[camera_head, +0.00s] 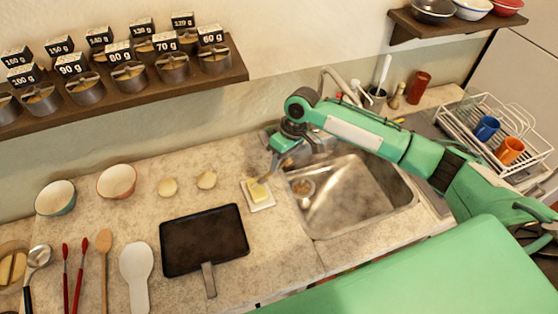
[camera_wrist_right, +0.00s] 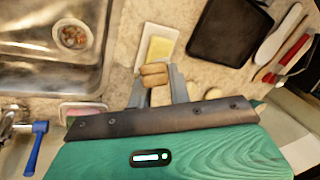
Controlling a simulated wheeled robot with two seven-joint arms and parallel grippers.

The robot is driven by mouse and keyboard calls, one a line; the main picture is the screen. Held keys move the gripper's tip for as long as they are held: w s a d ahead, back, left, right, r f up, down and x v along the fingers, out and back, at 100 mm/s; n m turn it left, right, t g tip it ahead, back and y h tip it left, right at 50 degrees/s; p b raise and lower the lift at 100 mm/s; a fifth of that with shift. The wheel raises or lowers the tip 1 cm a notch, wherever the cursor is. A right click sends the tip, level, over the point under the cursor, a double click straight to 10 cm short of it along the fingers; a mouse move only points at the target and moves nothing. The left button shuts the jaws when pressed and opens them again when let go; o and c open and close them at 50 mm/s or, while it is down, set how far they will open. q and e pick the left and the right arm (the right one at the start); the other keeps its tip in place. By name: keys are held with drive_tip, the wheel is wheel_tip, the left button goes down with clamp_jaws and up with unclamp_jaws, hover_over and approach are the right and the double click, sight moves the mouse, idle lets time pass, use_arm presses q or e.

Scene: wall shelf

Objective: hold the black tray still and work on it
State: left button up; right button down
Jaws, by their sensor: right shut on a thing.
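The black tray (camera_head: 203,240) lies flat on the counter left of the sink, its short handle pointing toward the front edge. It also shows in the wrist view (camera_wrist_right: 228,32), apart from my gripper. My right gripper (camera_head: 272,172) is over the counter by the sink's left edge. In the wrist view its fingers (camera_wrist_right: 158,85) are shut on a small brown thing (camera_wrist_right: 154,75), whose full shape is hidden. Just beyond the fingertips is a yellow block (camera_head: 258,190) on a white dish (camera_head: 265,206). My left gripper is not in view; nothing holds the tray.
A metal sink (camera_head: 350,195) lies right of the dish. Two bowls (camera_head: 117,181) and two round pale pieces (camera_head: 206,180) stand behind the tray. A white spoon rest (camera_head: 136,270) and several utensils lie left of it. A shelf of labelled tins (camera_head: 128,78) hangs above.

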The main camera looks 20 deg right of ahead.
drive_tip(key=shift+f, duration=0.45)
idle(0.3)
drive_tip(key=shift+s+f+p, duration=0.1)
drive_tip(key=shift+f+p, duration=0.05)
drive_tip(key=shift+p, duration=0.25)
idle(1.9)
wheel_tip(320, 180, up, 5)
drive_tip(key=p, duration=0.5)
drive_tip(key=shift+p, duration=0.3)
drive_tip(key=shift+r, duration=1.1)
drive_tip(key=shift+f, duration=0.1)
